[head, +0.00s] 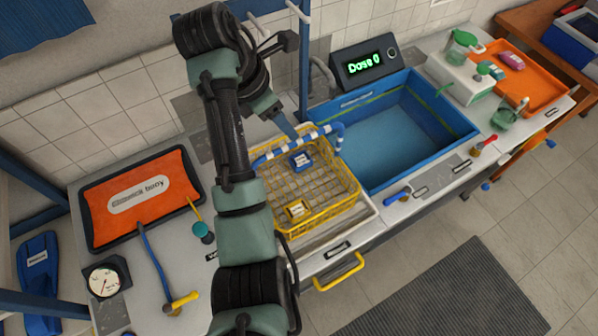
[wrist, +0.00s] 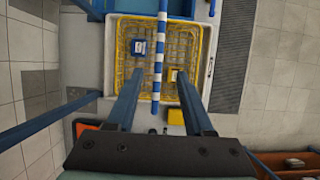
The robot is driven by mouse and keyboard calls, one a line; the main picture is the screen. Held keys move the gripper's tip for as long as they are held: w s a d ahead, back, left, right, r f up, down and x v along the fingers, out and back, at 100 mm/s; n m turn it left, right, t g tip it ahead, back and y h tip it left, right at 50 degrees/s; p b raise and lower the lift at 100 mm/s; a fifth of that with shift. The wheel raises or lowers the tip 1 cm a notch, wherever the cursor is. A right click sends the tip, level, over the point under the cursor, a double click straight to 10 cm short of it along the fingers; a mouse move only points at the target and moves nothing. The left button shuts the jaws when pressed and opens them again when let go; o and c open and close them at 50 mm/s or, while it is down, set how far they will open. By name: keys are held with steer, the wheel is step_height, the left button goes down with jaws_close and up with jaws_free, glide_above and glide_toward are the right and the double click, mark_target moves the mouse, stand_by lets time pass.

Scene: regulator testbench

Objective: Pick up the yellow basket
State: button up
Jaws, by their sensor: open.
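The yellow wire basket (head: 322,222) stands on the bench just left of the blue basin in the head view. Its blue-and-white striped handle (head: 318,132) stands up over it. A blue block (head: 300,161) and a yellow block (head: 297,209) lie inside. In the wrist view the basket (wrist: 118,52) is below my gripper (wrist: 160,85). The gripper is open, with a blue finger on each side of the striped handle (wrist: 158,62). I cannot tell whether the handle is at fingertip depth. In the head view my arm hides the basket's left part.
The blue basin (head: 440,110) holds what looks like water; a display (head: 364,64) reading "Dose 0" stands behind it.

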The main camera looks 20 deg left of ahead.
mark_target(299, 141)
steer(key=b+x, duration=0.1)
steer(key=x, duration=0.5)
steer(key=shift+w+f, duration=0.1)
steer(key=shift+f, duration=0.1)
steer(key=shift+p+x, duration=0.75)
steer(key=shift+x, duration=2.5)
steer(key=shift+a+f, duration=0.1)
steer(key=shift+f, duration=0.15)
jaws_close()
steer(key=shift+w+r, duration=0.2)
steer(key=shift+r, duration=0.05)
